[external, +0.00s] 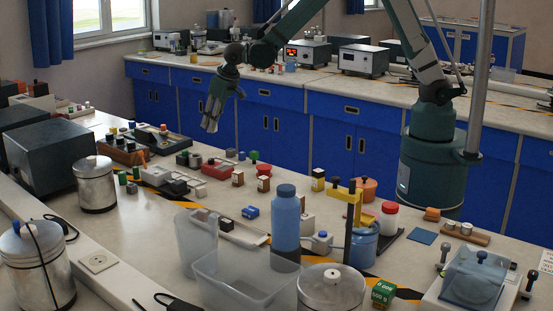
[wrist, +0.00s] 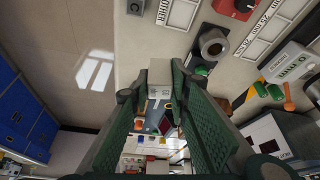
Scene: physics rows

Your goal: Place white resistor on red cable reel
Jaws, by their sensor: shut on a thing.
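My gripper (external: 211,118) hangs above the far edge of the near bench, left of the middle in the external view. In the wrist view its two green fingers (wrist: 160,100) are shut on a pale white block, which I take for the white resistor (wrist: 160,72). The block is too small to make out in the external view.
A red box (external: 218,168) and small blocks lie mid-bench. Metal canisters (external: 96,187) stand left. The bench around the blue piece (external: 250,212) has some free room.

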